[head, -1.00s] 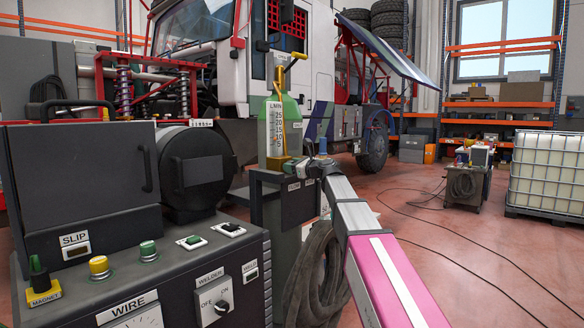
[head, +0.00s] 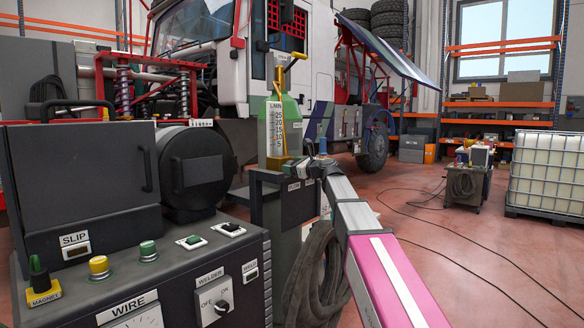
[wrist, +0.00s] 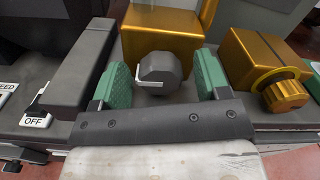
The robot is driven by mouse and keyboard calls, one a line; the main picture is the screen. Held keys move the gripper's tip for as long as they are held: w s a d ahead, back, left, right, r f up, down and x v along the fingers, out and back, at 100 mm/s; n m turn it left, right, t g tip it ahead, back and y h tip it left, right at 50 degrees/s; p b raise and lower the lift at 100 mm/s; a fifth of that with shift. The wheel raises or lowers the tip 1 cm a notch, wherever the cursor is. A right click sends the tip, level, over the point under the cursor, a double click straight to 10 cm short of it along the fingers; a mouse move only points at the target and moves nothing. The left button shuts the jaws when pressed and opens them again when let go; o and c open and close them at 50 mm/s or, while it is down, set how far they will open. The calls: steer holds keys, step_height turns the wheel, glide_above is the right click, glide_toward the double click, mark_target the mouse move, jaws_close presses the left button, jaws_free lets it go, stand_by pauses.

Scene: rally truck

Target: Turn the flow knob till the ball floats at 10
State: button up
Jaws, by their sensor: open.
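The flow meter (head: 277,130) stands in the middle of the head view, with a white L/MIN scale marked 25 down to 5 in front of a green cylinder (head: 293,108). I cannot make out the ball at this size. In the wrist view a dark grey faceted knob (wrist: 158,68) with a white pointer mark sits in front of a brass block (wrist: 165,38). My gripper (wrist: 162,86) is open, with one green finger pad on each side of the knob and gaps visible between. In the head view my gripper (head: 300,168) is small at the meter's foot, and the knob is hidden.
In the wrist view a brass valve with a round knob (wrist: 285,92) stands close on the right. A dark switch box with an OFF label (wrist: 37,120) lies on the left. A welder cabinet (head: 150,270) fills the head view's left front.

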steer(key=v, duration=1)
steer(key=shift+s+d, duration=0.2)
steer(key=shift+d, duration=0.05)
steer(key=shift+r, duration=0.1)
steer(key=x, duration=1.1)
steer(key=shift+d, duration=0.1)
steer(key=c, duration=0.9)
steer(key=shift+s+n, duration=0.1)
steer(key=shift+n, duration=0.2)
steer(key=shift+c, duration=0.2)
